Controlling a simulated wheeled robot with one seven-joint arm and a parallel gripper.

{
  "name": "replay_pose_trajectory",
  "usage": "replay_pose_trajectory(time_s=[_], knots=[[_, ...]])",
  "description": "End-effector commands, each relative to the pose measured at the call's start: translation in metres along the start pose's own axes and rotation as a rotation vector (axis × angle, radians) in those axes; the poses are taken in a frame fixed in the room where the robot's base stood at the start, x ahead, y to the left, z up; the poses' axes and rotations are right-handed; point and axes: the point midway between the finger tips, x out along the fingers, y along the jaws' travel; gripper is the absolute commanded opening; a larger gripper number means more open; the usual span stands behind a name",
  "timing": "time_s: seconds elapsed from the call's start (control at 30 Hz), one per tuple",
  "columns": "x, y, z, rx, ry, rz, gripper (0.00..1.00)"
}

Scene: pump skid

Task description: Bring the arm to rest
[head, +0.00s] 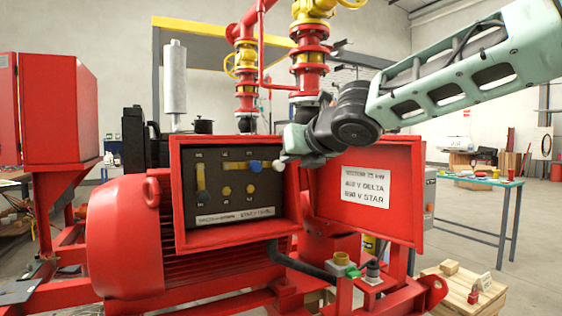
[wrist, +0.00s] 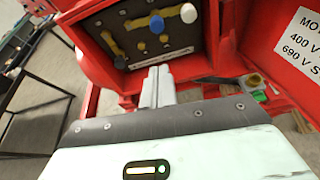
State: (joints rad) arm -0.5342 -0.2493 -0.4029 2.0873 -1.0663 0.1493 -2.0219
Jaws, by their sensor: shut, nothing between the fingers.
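My gripper (head: 281,163) is shut and empty. In the head view it hangs in front of the right part of the open red terminal box (head: 179,203), at the end of my pale green arm. In the wrist view the shut fingers (wrist: 158,87) point toward the lower edge of the same box. The box's dark panel (wrist: 145,38) carries brass pieces, a blue knob (wrist: 157,24) and a white knob (wrist: 189,13). Whether the fingertips touch anything is unclear, but they appear apart from the panel.
The open box door (head: 400,212) with a voltage label stands right of the gripper. Red pipes with yellow valves (head: 310,50) rise behind. A wooden crate (head: 462,292) stands at lower right, and a workbench (head: 480,183) farther back. Open floor lies on the right.

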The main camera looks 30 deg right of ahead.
Motion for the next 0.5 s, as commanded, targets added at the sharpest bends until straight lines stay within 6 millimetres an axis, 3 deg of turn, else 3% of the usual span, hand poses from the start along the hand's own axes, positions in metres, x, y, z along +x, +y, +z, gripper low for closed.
replay_pose_trajectory(time_s=[0.27, 0.37, 0.5], knots=[[0.001, 0.005, -0.008, 0.049, 0.019, 0.002, 0.00], [0.003, 0.022, -0.033, 0.208, 0.081, -0.001, 0.00], [-0.001, 0.057, -0.101, 0.605, 0.246, -0.062, 0.00]])
